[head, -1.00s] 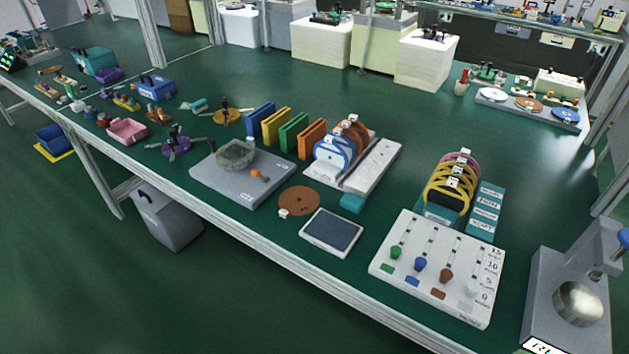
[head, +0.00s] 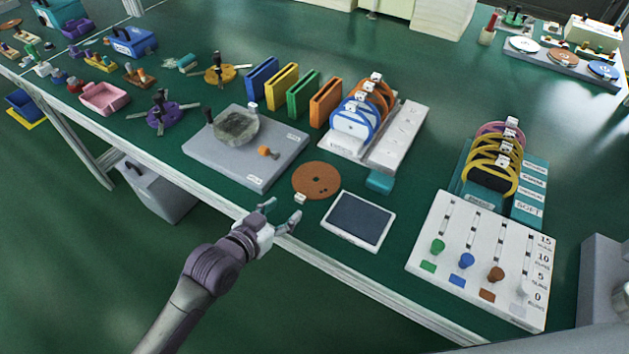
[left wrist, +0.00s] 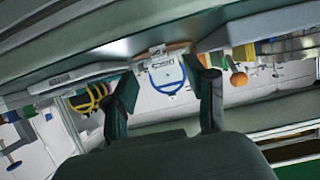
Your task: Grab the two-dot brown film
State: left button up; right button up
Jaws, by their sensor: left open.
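Two brown ring films (head: 376,88) stand upright in the white rack (head: 340,153), behind blue-rimmed ones (head: 352,125). Their white tabs are too small for me to read the dots. A flat brown disc (head: 316,180) with a small white tab lies on the green table in front of the rack. My left gripper (head: 281,211) is open and empty at the table's front edge, just left of and nearer than the disc. In the left wrist view its two fingers (left wrist: 166,88) are spread, with a blue-rimmed film beyond them. My right gripper is not in view.
A dark-screened pad (head: 358,220) lies right of the disc. A grey plate (head: 240,172) with a stone-like block is on the left. Coloured upright slabs (head: 300,92) stand beside the rack. A white slider board (head: 485,262) and a stand of yellow rings (head: 490,175) are on the right.

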aim_at(298, 198)
pick_arm(q)
jog(key=shift+x, duration=3.2)
jog(key=shift+d+r, duration=0.1)
jog(key=shift+r, duration=0.1)
jog(key=shift+c, duration=0.3)
grip_shut()
